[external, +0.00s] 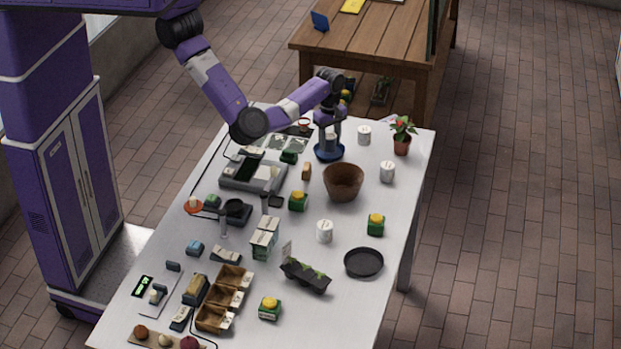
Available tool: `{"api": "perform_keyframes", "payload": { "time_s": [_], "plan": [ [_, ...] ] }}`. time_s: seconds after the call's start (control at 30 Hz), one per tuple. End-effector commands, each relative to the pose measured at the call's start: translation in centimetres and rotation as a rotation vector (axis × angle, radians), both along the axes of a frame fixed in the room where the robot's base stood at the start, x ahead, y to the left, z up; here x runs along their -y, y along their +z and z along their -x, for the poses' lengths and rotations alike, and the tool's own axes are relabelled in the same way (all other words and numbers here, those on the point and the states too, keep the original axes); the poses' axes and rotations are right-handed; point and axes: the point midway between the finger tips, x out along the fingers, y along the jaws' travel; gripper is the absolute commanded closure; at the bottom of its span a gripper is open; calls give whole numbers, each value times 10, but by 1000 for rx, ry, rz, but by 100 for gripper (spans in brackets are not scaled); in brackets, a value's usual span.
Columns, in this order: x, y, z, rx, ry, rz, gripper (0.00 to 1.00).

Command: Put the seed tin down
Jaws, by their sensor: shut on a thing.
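My gripper (329,144) points down at the far end of the white table, over a round blue dish (329,153). It is shut on a small pale thing, seemingly the seed tin (331,138), mostly hidden by the fingers. The tin is upright in or just above the dish; I cannot tell whether it touches. Similar white tins stand on the table: one right of my gripper (364,134), one farther right (387,172), and one near the middle (324,232).
A potted red-flowered plant (402,138) stands at the far right corner. A brown pot (343,183) is in front of my gripper. A black saucer (363,262), green boxes (376,224) and a grey machine (252,175) crowd the table (340,312). Bare table lies between the pots.

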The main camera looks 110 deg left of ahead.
Motion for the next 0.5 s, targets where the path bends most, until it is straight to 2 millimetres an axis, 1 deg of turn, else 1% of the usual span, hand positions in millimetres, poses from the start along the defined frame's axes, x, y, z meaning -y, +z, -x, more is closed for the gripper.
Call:
{"api": "perform_keyframes", "payload": {
  "time_s": [0.03,0.13,0.5],
  "plan": [
    [1,-6,0,-2,-1,2,96],
    [0,-13,0,-1,0,1,96],
    [0,-17,0,0,1,0,96]
  ]
}}
